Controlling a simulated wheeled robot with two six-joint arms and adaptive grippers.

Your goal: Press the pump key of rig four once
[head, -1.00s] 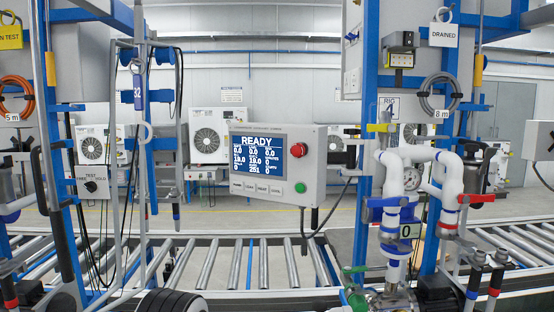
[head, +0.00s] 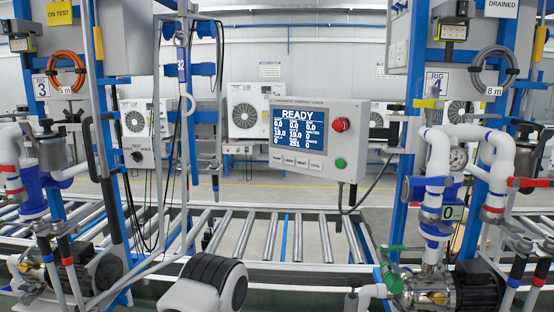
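A grey control panel (head: 347,151) hangs in the middle of the head view, left of the post with the RIG 4 sign (head: 436,82). Its blue screen (head: 297,128) reads READY above several numbers. A row of small pale keys sits under the screen; the leftmost key (head: 276,160) seems to read PUMP, but the print is too small to be sure. A red knob (head: 340,124) and a green button (head: 340,163) are at the panel's right side. Neither of my grippers is in view, and nothing touches the panel.
A roller conveyor (head: 240,238) runs across below the panel. White pipes (head: 437,165) and a pump (head: 430,292) stand at right. Rig 3, with its sign (head: 40,87) and piping, is at left. A white part with a black ribbed face (head: 212,278) rises at bottom centre-left.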

